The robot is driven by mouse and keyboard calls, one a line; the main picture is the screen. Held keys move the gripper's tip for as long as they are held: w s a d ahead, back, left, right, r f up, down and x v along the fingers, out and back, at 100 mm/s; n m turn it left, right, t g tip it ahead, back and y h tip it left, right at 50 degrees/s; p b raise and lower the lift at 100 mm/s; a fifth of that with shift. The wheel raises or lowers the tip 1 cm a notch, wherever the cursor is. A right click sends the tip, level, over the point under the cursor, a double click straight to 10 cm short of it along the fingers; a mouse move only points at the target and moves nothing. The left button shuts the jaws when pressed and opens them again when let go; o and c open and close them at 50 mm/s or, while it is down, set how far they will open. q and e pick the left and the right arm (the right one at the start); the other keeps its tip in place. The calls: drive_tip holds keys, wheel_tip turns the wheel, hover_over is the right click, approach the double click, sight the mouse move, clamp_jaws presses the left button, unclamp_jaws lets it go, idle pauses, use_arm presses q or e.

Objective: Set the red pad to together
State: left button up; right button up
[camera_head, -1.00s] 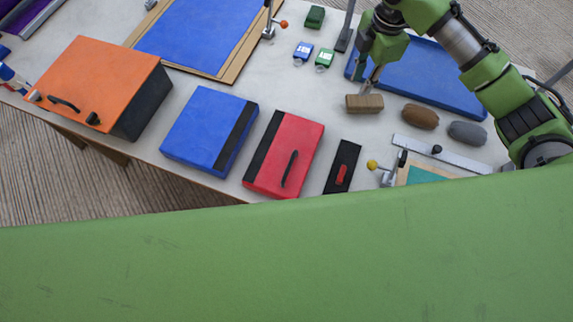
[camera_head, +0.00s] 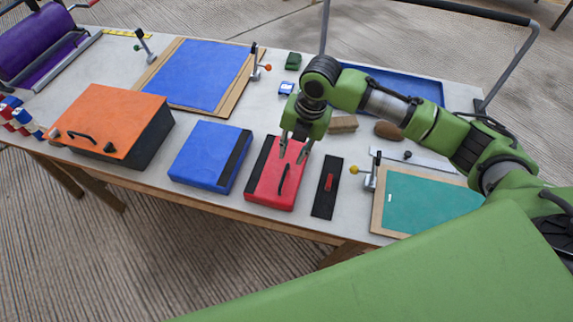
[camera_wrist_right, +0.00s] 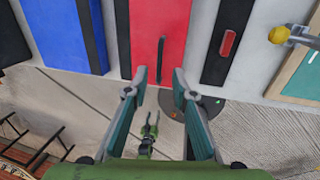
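The red pad (camera_head: 276,174) lies near the table's front edge, with a black strip on its left side and a black handle (camera_head: 284,178) on top. The blue pad (camera_head: 205,153), with a black strip on its right side, lies left of it, with a narrow gap of table between. My right gripper (camera_head: 292,157) is above the red pad's far part, fingers apart and empty. In the right wrist view the handle (camera_wrist_right: 161,60) shows beyond the open fingertips. A small green forked part (camera_wrist_right: 149,136) there may be my left gripper; its state is unclear.
A black plate with a red piece (camera_head: 328,187) lies right of the red pad. Further right are a toggle clamp (camera_head: 370,176) and a teal board (camera_head: 430,207). An orange box (camera_head: 120,118) stands left, and a brown brush (camera_head: 342,125) lies behind.

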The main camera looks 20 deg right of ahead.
sight(285, 171)
drive_tip(key=f, duration=0.3)
drive_tip(key=a+f, duration=0.1)
drive_tip(key=f, duration=0.1)
drive_tip(key=shift+w+a+f+p, duration=0.1)
drive_tip(key=shift+w+f+p, duration=0.1)
drive_tip(key=shift+f+p, duration=0.2)
drive_tip(key=shift+w+f, duration=0.1)
drive_tip(key=shift+f, duration=0.5)
clamp_jaws()
use_arm(q)
drive_tip(key=shift+s+a+r, duration=0.3)
drive_tip(key=shift+s, duration=0.2)
drive_tip(key=shift+s+a+r, duration=0.25)
drive_tip(key=shift+s+a, duration=0.05)
drive_tip(key=shift+s, duration=0.2)
use_arm(e)
drive_tip(key=shift+a, duration=0.1)
